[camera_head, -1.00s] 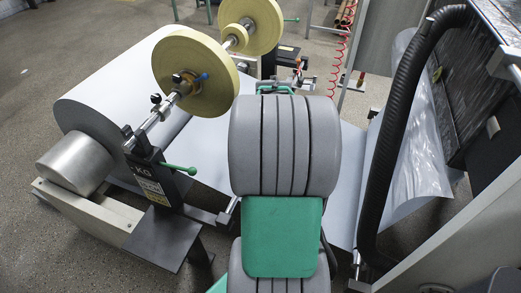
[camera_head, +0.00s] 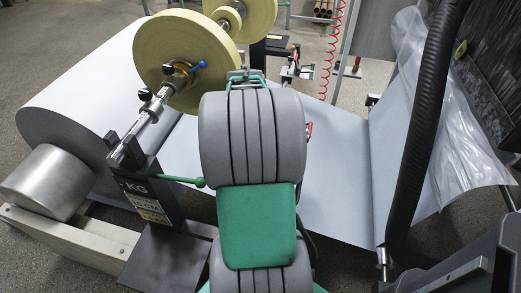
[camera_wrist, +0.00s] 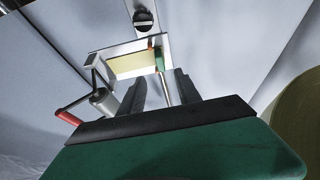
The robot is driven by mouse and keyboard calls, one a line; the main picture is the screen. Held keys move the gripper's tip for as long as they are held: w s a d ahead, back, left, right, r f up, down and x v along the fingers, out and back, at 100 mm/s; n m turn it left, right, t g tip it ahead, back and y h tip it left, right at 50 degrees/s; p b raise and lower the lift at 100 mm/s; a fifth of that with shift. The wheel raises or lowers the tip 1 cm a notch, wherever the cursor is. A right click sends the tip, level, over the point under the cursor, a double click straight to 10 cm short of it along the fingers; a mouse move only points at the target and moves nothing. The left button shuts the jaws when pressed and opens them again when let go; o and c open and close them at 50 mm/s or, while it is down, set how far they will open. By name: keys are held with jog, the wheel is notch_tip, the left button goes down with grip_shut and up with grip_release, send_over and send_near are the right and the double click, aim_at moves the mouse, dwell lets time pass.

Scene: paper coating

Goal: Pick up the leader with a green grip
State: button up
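In the wrist view, the leader with a green grip (camera_wrist: 159,61) shows as a short green handle with a thin metal rod running down toward my gripper (camera_wrist: 160,83). The two dark fingers of my gripper are apart, one on each side of the rod in the picture. I cannot tell how far beyond the fingertips the rod lies, and no contact shows. In the head view my own grey and green arm hides the gripper, and I cannot make out the green grip there.
A tool with a red handle (camera_wrist: 68,118) and metal roller sits left of the fingers in the wrist view. A pale yellow strip (camera_wrist: 130,65) lies behind. In the head view, yellow tape rolls (camera_head: 180,50), a large paper roll (camera_head: 75,95) and a black hose (camera_head: 420,130) flank my arm.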

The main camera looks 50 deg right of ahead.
jog(key=x, duration=0.8)
jog(key=shift+a+f+b, duration=0.15)
jog(key=shift+b, duration=0.25)
jog(key=shift+c, duration=0.3)
grip_shut()
